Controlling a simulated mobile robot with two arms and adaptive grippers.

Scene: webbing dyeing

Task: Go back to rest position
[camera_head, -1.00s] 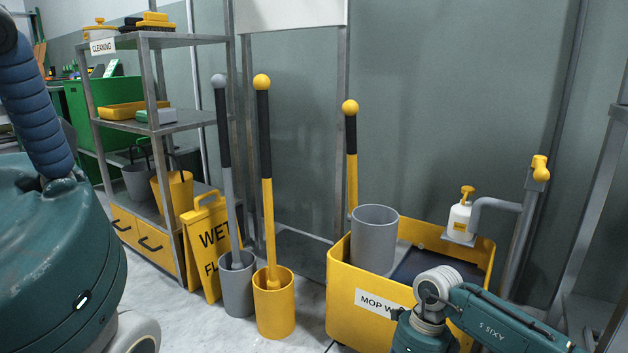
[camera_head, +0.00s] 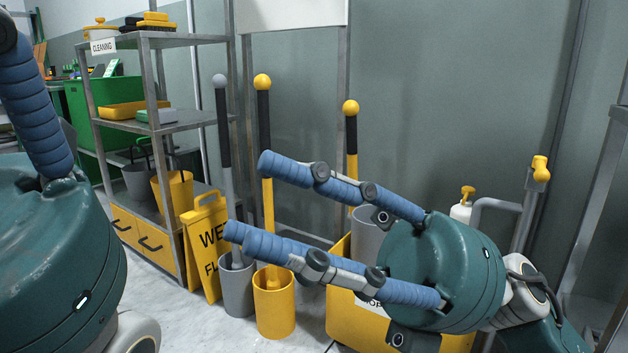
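At the left edge, part of my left gripper (camera_head: 35,120) shows as one blue finger on a green body. Its other finger and its fingertips are out of view, so its opening cannot be told.
The yellow mop cart (camera_head: 345,325) holds a grey bucket (camera_head: 367,240) and a white pump bottle (camera_head: 461,212). Yellow (camera_head: 274,308) and grey (camera_head: 237,290) bins hold long-handled tools. A wet floor sign (camera_head: 207,240) and a cleaning shelf (camera_head: 185,118) stand at left.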

